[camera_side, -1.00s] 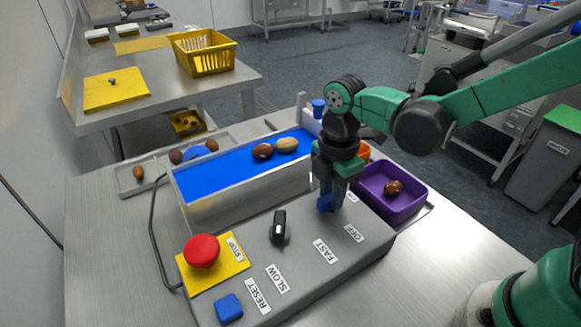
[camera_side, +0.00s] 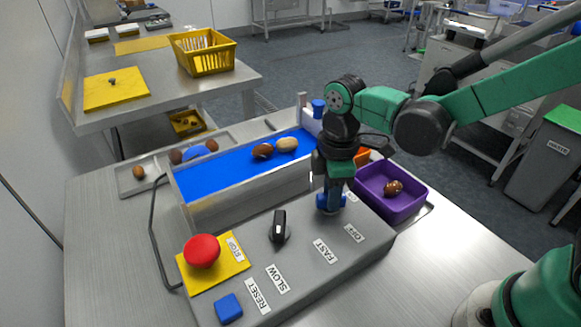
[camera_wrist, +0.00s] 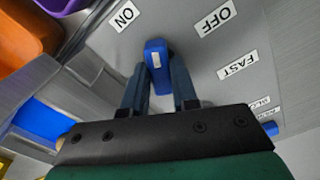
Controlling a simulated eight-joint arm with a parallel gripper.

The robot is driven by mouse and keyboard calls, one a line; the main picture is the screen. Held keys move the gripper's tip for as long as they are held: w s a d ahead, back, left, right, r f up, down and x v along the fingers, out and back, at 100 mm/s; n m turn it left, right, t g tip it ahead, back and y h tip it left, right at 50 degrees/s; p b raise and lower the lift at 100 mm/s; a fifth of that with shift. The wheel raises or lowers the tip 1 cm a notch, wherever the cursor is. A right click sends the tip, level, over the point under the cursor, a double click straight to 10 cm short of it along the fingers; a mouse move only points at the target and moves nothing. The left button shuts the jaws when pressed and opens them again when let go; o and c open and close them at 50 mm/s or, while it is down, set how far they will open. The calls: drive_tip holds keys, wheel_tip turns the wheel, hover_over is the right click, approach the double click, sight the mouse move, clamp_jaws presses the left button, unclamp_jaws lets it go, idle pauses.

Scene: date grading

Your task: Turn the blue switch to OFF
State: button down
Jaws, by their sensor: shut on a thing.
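The blue switch (camera_wrist: 157,64) is a narrow knob with a white mark on the grey control panel (camera_side: 300,262). In the wrist view its far end points between the ON label (camera_wrist: 125,15) and the OFF label (camera_wrist: 214,20). My gripper (camera_wrist: 157,82) has one finger on each side of the knob and is shut on it. In the side view my gripper (camera_side: 331,203) is upright over the panel's far right part and hides most of the switch. The OFF label (camera_side: 354,233) is just to its right and nearer the camera.
A black knob (camera_side: 279,228) stands left of my gripper, with SLOW and FAST labels. A red stop button (camera_side: 202,251) and a blue RESET button (camera_side: 229,308) are further left. A purple bin (camera_side: 408,204) is close on the right. A blue belt (camera_side: 225,172) runs behind.

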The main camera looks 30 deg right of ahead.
drive_tip(key=m, duration=1.2)
drive_tip(key=shift+m, duration=0.3)
idle(0.4)
drive_tip(key=c, duration=0.7)
unclamp_jaws()
drive_tip(key=shift+r, duration=0.15)
drive_tip(key=shift+r, duration=2.7)
drive_tip(key=shift+d, duration=0.1)
